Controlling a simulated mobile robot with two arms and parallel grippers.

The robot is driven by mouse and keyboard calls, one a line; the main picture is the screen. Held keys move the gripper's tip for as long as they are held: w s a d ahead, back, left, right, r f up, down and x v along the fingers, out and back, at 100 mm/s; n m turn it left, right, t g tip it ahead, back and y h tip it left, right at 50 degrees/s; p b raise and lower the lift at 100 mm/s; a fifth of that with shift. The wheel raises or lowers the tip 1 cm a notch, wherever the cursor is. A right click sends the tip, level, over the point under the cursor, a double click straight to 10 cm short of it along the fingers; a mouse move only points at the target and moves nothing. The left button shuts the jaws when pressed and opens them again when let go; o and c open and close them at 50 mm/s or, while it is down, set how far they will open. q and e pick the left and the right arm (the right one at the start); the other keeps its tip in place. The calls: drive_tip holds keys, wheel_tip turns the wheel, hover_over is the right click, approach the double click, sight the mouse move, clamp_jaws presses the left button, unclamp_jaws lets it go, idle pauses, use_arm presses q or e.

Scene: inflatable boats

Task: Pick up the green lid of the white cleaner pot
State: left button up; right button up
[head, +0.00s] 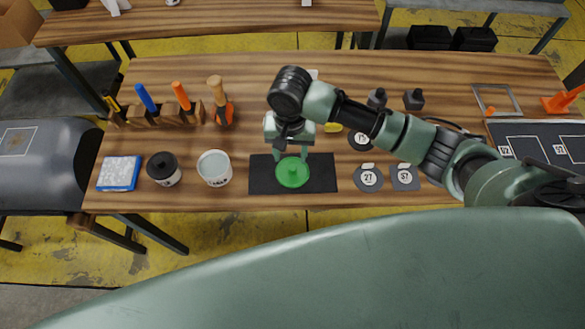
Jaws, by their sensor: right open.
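The green lid (293,174) is a round disc with a small knob in its middle. It lies on a black mat (262,178) near the front edge of the wooden table. The white cleaner pot (215,170) stands uncovered to the left of the mat. My right gripper (292,153) points down over the lid, its two fingers apart, one on each side of the knob in the picture. I cannot tell the exact height of the fingertips above the lid. It holds nothing. My left gripper is not in view.
Round and square grey patches (368,179) lie right of the mat. My right arm crosses the table's right half.

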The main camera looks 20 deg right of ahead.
sight(293, 168)
drive_tip(key=f, duration=0.2)
drive_tip(key=f+p, duration=0.1)
drive_tip(key=f, duration=0.3)
drive_tip(key=shift+w+d+f+p, duration=0.1)
drive_tip(key=shift+d+f+p, duration=0.25)
drive_tip(key=shift+f+p, duration=0.05)
drive_tip(key=shift+f, duration=0.4)
clamp_jaws()
